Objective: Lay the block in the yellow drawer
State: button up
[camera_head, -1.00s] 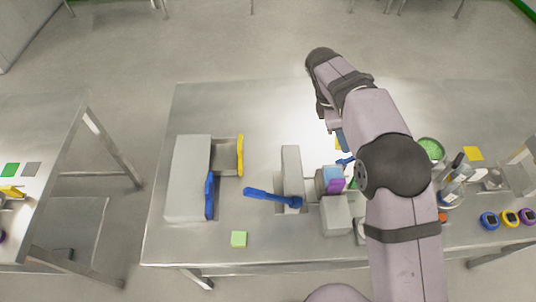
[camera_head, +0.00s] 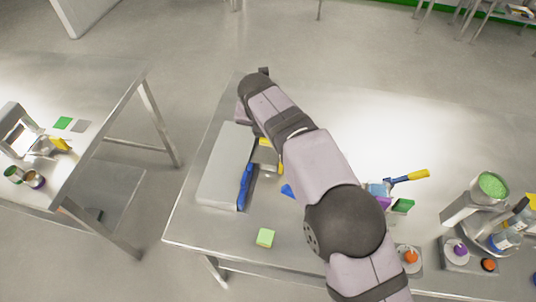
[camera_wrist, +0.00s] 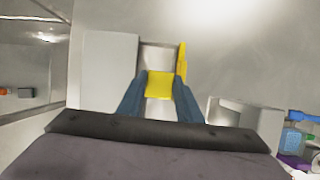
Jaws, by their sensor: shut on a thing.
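The drawer unit (camera_head: 222,168) is a pale grey box on the table; in the wrist view its top (camera_wrist: 108,70) lies at left. The yellow drawer (camera_wrist: 158,57) is pulled out, with its yellow handle (camera_wrist: 182,62) on the right side; the handle (camera_head: 279,158) is partly hidden by my arm in the head view. The blue handle (camera_head: 245,187) is nearer the front. My gripper (camera_wrist: 159,92) is shut on a yellow block (camera_wrist: 159,84), over or in the drawer opening; the exact height is unclear. In the head view my arm hides most of the gripper.
A light green block (camera_head: 265,237) lies near the table's front edge. At right stand a container of green material (camera_head: 492,186), a yellow-and-blue tool (camera_head: 408,177) and small knobs (camera_head: 410,256). A second table is at left. The table's back right is clear.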

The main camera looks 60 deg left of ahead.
jog(key=shift+s+a, duration=0.15)
jog(key=shift+s, duration=0.2)
jog(key=p, duration=0.3)
send_near(267, 157)
jog(key=shift+x, duration=2.7)
jog(key=shift+f+b, duration=0.15)
jog(key=shift+b, duration=0.2)
jog(key=o, duration=0.8)
jog(key=shift+c, duration=0.2)
jog(key=b+v, duration=0.2)
jog(key=v, duration=1)
